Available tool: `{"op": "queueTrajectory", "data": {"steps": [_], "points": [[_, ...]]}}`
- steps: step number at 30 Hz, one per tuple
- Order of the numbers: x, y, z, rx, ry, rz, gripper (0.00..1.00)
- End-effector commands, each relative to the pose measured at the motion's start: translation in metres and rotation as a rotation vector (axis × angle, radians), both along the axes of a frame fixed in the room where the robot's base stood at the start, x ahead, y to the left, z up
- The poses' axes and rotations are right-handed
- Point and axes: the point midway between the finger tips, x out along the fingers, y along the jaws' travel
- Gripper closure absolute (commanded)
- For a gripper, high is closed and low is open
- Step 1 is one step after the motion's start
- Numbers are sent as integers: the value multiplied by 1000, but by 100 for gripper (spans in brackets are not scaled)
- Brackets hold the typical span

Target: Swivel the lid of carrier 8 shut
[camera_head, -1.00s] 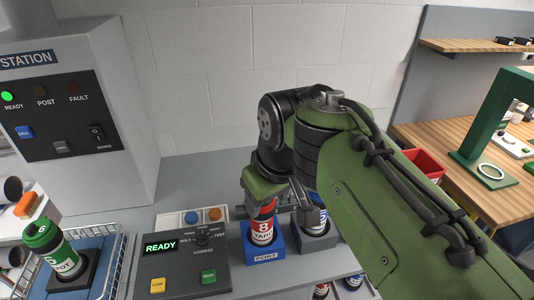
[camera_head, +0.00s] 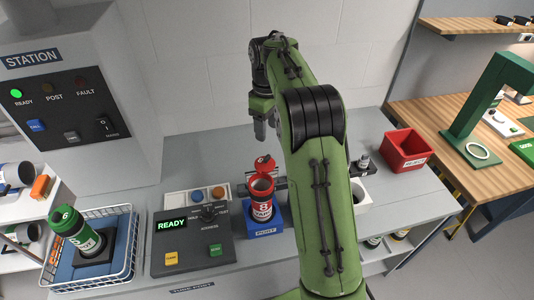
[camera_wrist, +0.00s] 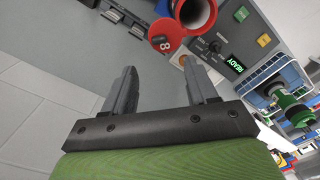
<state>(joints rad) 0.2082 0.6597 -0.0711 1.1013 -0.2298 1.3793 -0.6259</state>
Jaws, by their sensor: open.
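Carrier 8 (camera_head: 262,208) is a red tube with a white label, standing upright in the blue PORT block (camera_head: 263,230). Its red lid (camera_head: 264,163) is swung off to the side on the far side, and the mouth is uncovered. The wrist view shows the round lid marked 8 (camera_wrist: 166,43) beside the open red mouth (camera_wrist: 196,14). My gripper (camera_head: 262,134) is above and behind the carrier, pointing down. In the wrist view its fingers (camera_wrist: 160,68) are apart with nothing between them, and the lid lies beyond the fingertips.
A control panel reading READY (camera_head: 190,242) stands left of the port. A wire basket (camera_head: 128,250) with green carrier 6 (camera_head: 82,235) is farther left. A red bin (camera_head: 405,150) is at right. My arm hides part of the bench right of the port.

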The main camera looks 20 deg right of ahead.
Motion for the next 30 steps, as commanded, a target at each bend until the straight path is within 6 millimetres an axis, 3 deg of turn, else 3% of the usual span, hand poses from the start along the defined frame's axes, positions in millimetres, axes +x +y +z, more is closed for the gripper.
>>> {"op": "queueTrajectory", "data": {"steps": [1, 3, 12, 16, 24, 30], "points": [[-1, 0, -18, 0, 5, 0, 43], [-1, 0, -35, 0, 4, 0, 43], [0, 0, -99, -1, 1, -2, 43], [0, 0, -110, -1, -2, -2, 43], [0, 0, -112, -1, -3, -2, 44], [0, 0, -111, -1, -3, -2, 75]]}}
